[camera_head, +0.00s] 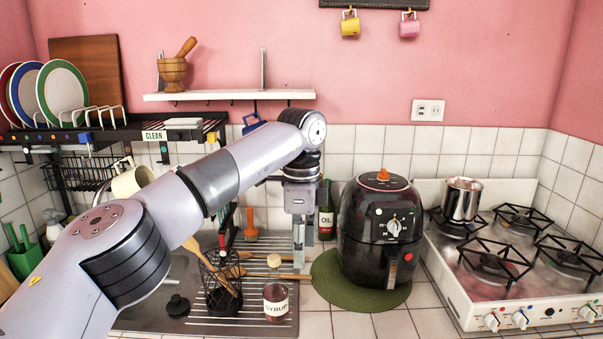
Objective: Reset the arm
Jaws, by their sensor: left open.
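My left arm reaches in from the lower left across the sink area. Its left gripper (299,250) points straight down over the right part of the metal drainboard (255,328). The gripper is open, and I see nothing held between its fingers. It hangs behind the syrup jar (276,302) and left of the black air fryer (380,228). My right gripper does not show. The forearm hides part of the dish rack and the sink.
A wire utensil holder (222,292) stands left of the syrup jar. An oil bottle (327,212) stands behind, near the wall. The air fryer sits on a green mat (335,293). A steel pot (462,200) stands on the stove (460,300) at right. A white shelf (225,96) hangs above.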

